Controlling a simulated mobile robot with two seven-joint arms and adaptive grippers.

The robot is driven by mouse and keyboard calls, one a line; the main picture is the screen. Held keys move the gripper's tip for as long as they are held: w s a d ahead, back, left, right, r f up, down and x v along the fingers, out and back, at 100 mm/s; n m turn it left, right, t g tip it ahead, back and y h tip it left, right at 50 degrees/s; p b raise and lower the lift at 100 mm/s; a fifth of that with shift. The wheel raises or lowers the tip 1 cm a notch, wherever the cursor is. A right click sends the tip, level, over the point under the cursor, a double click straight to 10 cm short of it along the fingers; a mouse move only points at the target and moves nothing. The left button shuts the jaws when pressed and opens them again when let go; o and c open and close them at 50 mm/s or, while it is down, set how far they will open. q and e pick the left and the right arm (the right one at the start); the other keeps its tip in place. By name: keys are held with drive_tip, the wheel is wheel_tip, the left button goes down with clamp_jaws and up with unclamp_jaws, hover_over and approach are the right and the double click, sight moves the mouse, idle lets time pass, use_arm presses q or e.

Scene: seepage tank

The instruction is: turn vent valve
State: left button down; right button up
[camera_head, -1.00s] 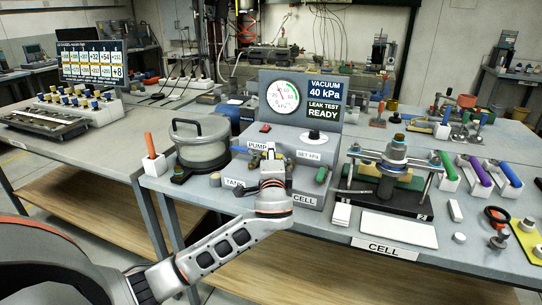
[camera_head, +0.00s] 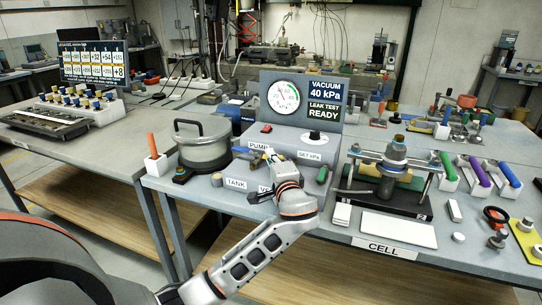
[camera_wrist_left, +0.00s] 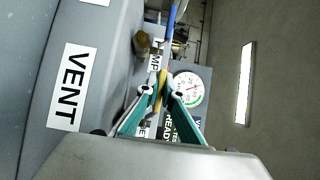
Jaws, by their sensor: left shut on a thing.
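My left gripper (camera_head: 270,155) is at the front of the vacuum panel, its fingers over the valve row. In the left wrist view its two fingers (camera_wrist_left: 160,100) are closed together around a thin yellow and blue piece (camera_wrist_left: 163,78), which looks like the vent valve's lever. The VENT label (camera_wrist_left: 73,86) is beside the fingers in that view; in the head view it is mostly hidden by my wrist. The valve body is hidden behind the gripper. The gauge (camera_head: 283,97) stands behind, with a display (camera_head: 325,101) reading VACUUM 40 kPa, LEAK TEST READY. My right gripper is not in view.
A lidded tank (camera_head: 202,146) is left of the panel, behind the TANK label (camera_head: 236,183). A clamped cell rig (camera_head: 388,172) stands to the right, with a white plate (camera_head: 398,229) in front. An orange-handled tool (camera_head: 152,150) stands at the bench's left.

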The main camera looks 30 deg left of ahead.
use_arm(q)
drive_tip(key=shift+s, duration=0.1)
idle(0.3)
drive_tip(key=c, duration=2.2)
unclamp_jaws()
drive_tip(key=shift+d, duration=0.1)
drive_tip(key=v, duration=1.2)
drive_tip(key=shift+d, duration=0.1)
